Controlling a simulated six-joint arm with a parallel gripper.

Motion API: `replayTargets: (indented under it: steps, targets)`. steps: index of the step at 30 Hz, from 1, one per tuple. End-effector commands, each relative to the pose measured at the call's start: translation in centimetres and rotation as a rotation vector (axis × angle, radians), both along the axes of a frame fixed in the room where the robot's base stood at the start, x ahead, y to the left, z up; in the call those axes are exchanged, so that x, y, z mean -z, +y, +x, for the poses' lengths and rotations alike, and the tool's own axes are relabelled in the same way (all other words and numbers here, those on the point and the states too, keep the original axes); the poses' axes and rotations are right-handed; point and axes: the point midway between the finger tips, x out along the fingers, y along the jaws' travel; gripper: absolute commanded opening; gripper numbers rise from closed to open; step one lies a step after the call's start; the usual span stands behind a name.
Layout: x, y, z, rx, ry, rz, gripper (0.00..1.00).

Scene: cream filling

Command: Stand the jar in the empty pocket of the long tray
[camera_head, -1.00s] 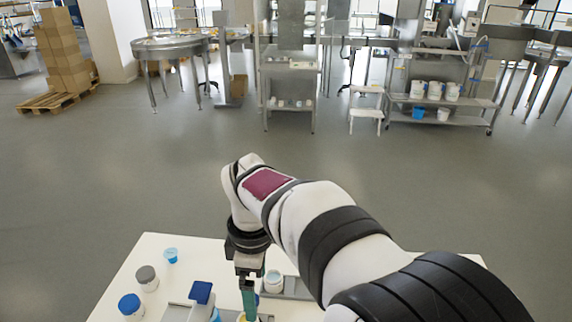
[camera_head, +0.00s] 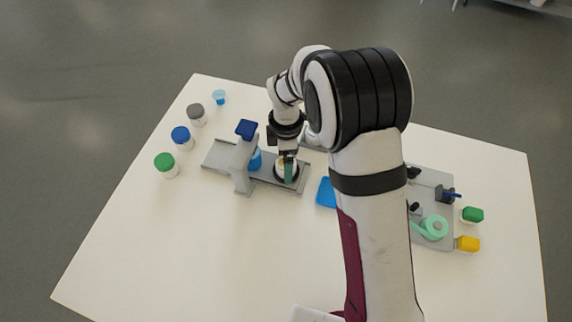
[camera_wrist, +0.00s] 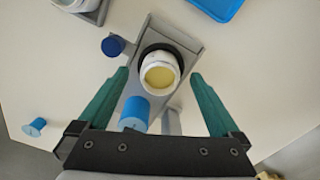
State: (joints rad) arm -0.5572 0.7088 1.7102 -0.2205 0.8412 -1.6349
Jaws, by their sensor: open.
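An open white jar with pale yellow filling (camera_wrist: 160,76) stands upright in a dark ring on the grey base of the filling stand (camera_wrist: 184,42). In the head view the jar (camera_head: 281,163) is partly hidden by my gripper (camera_head: 287,166). In the wrist view my gripper (camera_wrist: 158,75) is open, with one teal finger on each side of the jar and gaps showing. A grey tray, seemingly the long tray (camera_wrist: 98,14), is cut off at the top left of the wrist view and bears a white jar (camera_wrist: 75,3). My arm hides most of that tray in the head view; its pockets cannot be made out.
The stand has a blue top (camera_head: 246,129) and a blue cylinder (camera_wrist: 135,112) close beside the jar. Green (camera_head: 166,163), blue (camera_head: 181,137) and grey-lidded jars (camera_head: 197,114) stand left. A blue tray (camera_head: 326,192) lies right of the stand. The front left table (camera_head: 170,245) is clear.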

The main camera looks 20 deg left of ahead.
Motion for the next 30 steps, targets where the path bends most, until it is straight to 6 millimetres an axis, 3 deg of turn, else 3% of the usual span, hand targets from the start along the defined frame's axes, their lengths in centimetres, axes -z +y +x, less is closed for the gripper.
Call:
replayTargets:
  steps: [3,9,26,30]
  targets:
    - [1.2,0.06,-0.06,0.0,0.0,0.001,0.99]
    - [1.24,0.08,-0.04,0.0,-0.001,0.001,0.99]
    - [1.19,0.1,-0.03,0.0,-0.001,0.001,0.0]
    - [1.19,0.1,-0.03,0.0,-0.001,0.001,0.0]
